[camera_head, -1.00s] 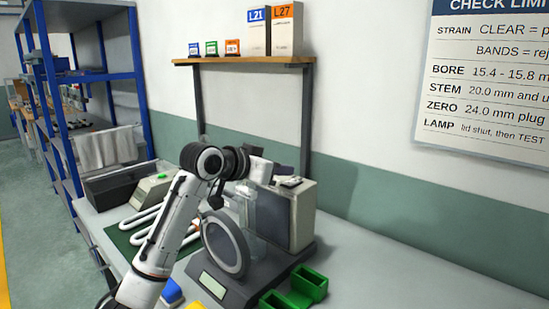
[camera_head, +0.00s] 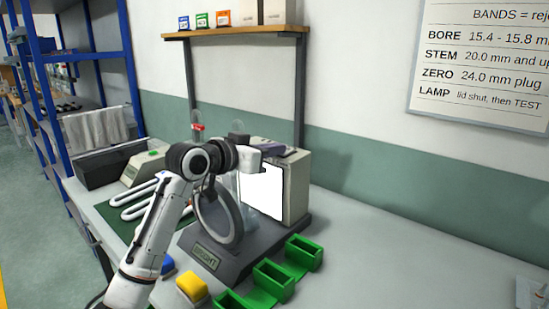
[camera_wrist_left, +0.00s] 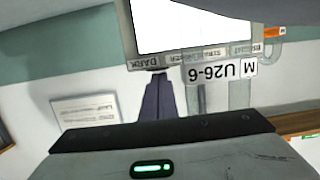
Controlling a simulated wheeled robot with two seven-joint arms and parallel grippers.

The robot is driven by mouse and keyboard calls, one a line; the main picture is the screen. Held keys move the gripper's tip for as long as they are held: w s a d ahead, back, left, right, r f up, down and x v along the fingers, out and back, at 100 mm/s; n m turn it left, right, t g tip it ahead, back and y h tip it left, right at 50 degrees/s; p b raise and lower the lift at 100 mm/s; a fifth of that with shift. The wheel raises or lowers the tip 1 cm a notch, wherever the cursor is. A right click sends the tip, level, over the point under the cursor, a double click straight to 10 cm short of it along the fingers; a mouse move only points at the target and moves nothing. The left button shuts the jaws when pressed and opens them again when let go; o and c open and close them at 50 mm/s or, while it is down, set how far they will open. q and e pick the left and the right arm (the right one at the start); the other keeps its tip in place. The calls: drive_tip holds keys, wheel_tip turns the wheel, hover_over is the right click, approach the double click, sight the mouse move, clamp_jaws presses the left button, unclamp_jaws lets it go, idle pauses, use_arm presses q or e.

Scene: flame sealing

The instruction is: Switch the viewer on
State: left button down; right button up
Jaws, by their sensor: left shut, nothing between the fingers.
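The viewer (camera_head: 296,185) is a grey box on a dark base, with a round dark-rimmed lens ring standing in front of it. Its screen (camera_head: 262,190) glows white, and the small display (camera_head: 207,257) on the base reads BRIGHT. The lit screen also shows upside down in the wrist view (camera_wrist_left: 190,22), above a strip of labels including DARK. My left gripper (camera_wrist_left: 160,78) is shut and empty; its dark fingers point toward the viewer. In the head view my left arm reaches up to the viewer's top and hides part of it. My right gripper is out of view.
Green holders (camera_head: 272,282) and a yellow block (camera_head: 192,288) sit in front of the viewer. White bent tubes (camera_head: 140,200) lie on a green mat at left. The table at right is mostly clear.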

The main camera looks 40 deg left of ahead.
use_arm(q)
drive_tip(key=s+r+p, duration=0.1)
drive_tip(key=s+r, duration=0.4)
drive_tip(key=s, duration=0.5)
drive_tip(key=shift+s+a+r+p, duration=0.15)
drive_tip(key=shift+s+a+p, duration=0.05)
drive_tip(key=shift+a+p, duration=0.2)
idle(0.4)
